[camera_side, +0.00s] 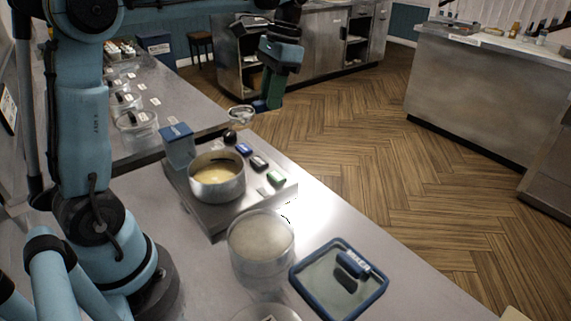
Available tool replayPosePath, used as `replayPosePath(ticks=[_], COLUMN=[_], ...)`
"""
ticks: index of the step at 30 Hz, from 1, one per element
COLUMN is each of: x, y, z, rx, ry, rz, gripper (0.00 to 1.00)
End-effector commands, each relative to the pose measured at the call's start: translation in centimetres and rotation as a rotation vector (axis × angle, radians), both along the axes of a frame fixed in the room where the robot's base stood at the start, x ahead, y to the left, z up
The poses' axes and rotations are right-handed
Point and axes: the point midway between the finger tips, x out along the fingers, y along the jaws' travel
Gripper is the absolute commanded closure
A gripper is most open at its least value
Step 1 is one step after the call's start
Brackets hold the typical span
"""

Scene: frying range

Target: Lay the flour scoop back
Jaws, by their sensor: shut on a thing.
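My gripper (261,105) is above the far end of the counter, beyond the pot. It is shut on what looks like the flour scoop (240,114), a small clear bowl shape to the left of the fingertips. The scoop is in the air; its handle is mostly hidden by the fingers. A clear round tub (261,255) of pale flour-like powder stands at the front middle of the counter. A blue-rimmed tray (304,291) lies to its right, with a blue labelled piece (352,263) and a dark spot on it.
A metal pot (218,188) with pale yellow contents sits on a steel plate (221,218). Behind it stand a blue box (178,146) and a dark round knob (230,137). Several small coloured blocks (259,162) line the plate's right side. Lidded clear containers (136,122) stand at the left.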

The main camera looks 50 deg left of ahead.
Motion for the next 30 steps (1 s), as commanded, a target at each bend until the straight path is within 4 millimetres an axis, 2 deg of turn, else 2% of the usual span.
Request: replayPosePath(ticks=[1,6,9,15,20,26,30], x=[0.5,1.4,1.6,1.5,1.2,1.3,1.3], y=[-2.0,-7.8,-10.6,-14.8,-17.3,-17.0,-16.9], z=[0.0,0.0,0.0,0.1,0.2,-2.8,-5.5], rx=[0.001,0.008,0.013,0.022,0.03,0.028,0.029], ry=[-0.003,-0.003,0.002,0.015,0.026,0.027,0.027], rz=[-0.125,-0.532,-0.734,-1.028,-1.205,-1.193,-1.191], gripper=[1.0,1.0,1.0,1.0,1.0,1.0,1.0])
